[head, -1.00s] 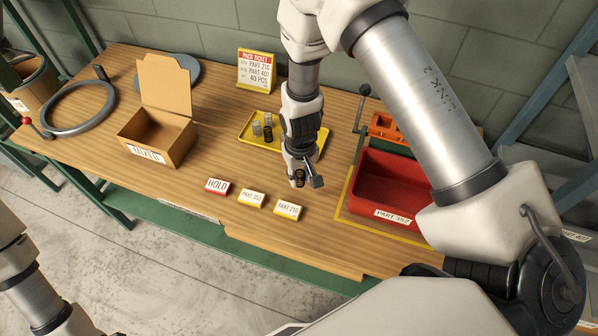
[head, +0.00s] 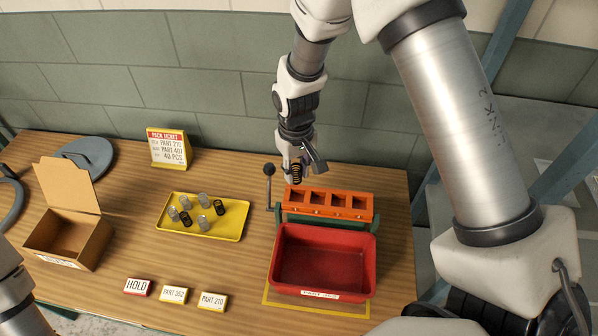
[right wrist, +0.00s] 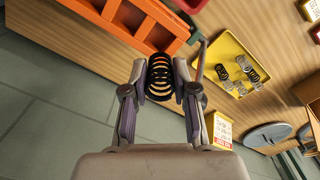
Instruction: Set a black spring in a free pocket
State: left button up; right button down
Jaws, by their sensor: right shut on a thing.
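My right gripper (head: 297,170) is shut on a black spring (right wrist: 160,78), which sits upright between the two fingers in the right wrist view. The spring also shows in the head view (head: 296,174), just above and behind the left end of the orange pocket block (head: 350,214). The block has several square pockets in a row, and those I can see into look empty. The yellow tray (head: 172,230) holds several springs, some silver and some black (head: 219,207). My left gripper is out of the frames; only part of my left arm shows at the lower left.
A red bin (head: 322,296) stands in front of the orange block. A lever with a dark knob (head: 269,170) rises at the block's left. An open cardboard box (head: 92,245), a pack ticket (head: 169,148) and small label blocks (head: 174,294) stand further left. Wood between tray and bin is clear.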

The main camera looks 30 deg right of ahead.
aim_at(299, 181)
jog(key=shift+a+f, duration=0.1)
jog(key=shift+f, duration=0.35)
jog(key=f, duration=0.3)
jog(key=shift+d+f, duration=0.1)
jog(key=shift+d, duration=0.2)
jog(key=shift+a+f+b, duration=0.2)
jog(key=shift+f+b, duration=0.35)
jog(key=shift+f, duration=0.7)
jog(key=shift+d+f, duration=0.1)
jog(key=shift+f, duration=0.35)
jog(key=c, duration=0.8)
grip_release()
